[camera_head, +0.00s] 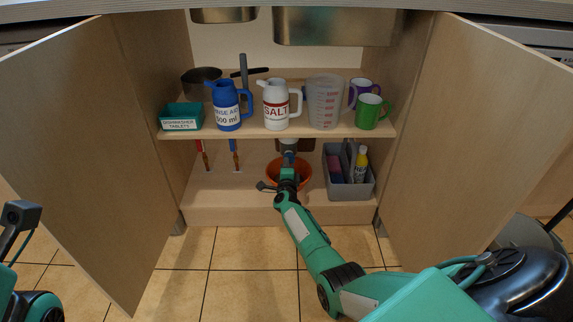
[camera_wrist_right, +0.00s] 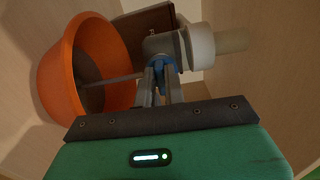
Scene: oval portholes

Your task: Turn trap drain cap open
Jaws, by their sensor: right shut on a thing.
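The grey trap (camera_wrist_right: 165,45) with a white nut (camera_wrist_right: 199,55) shows in the right wrist view. It also shows in the head view (camera_head: 289,145) under the shelf, partly hidden. The blue drain cap (camera_wrist_right: 163,64) is on the trap's near side. My right gripper (camera_wrist_right: 161,82) is shut on the cap, with one finger on either side of it. In the head view my right gripper (camera_head: 288,163) reaches into the lower cabinet, and the cap is too small to make out.
An orange bowl (camera_head: 305,172) stands beneath the trap, close to my right gripper. A grey caddy (camera_head: 348,190) with bottles is to its right. The shelf (camera_head: 200,133) above carries jugs, mugs and a teal box. Open doors (camera_head: 90,140) (camera_head: 475,130) flank the cabinet.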

